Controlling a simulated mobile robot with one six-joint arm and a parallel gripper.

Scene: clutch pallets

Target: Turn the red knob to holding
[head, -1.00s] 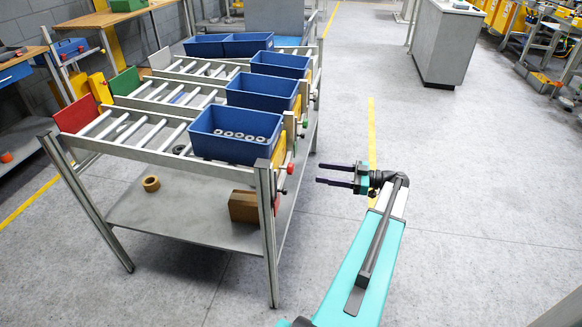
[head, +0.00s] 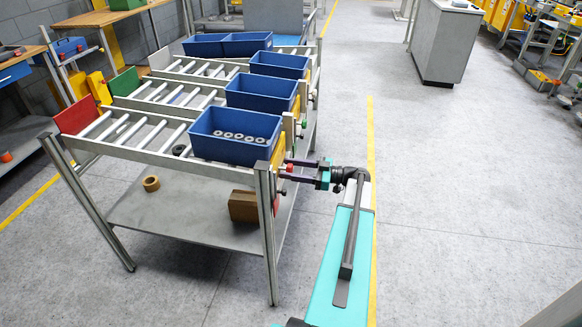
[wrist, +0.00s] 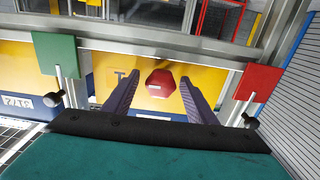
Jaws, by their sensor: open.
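The red knob (wrist: 160,83) shows in the wrist view as a red, many-sided knob on a yellow panel (wrist: 115,72), with a faint letter to its left. In the head view the knob (head: 289,168) is a small red spot at the rack's right end. My gripper (wrist: 158,95) is open, with its two purple fingers on either side of the knob in the picture. I cannot tell if they touch it. In the head view my gripper (head: 288,169) reaches left to the rack's end, below the nearest blue bin (head: 240,152).
A green plate (wrist: 55,55) and a red plate (wrist: 258,82) flank the yellow panel, each near a black-ended lever. More blue bins (head: 262,94) stand on the roller rack (head: 270,215). A cardboard box (head: 243,206) lies on its lower shelf.

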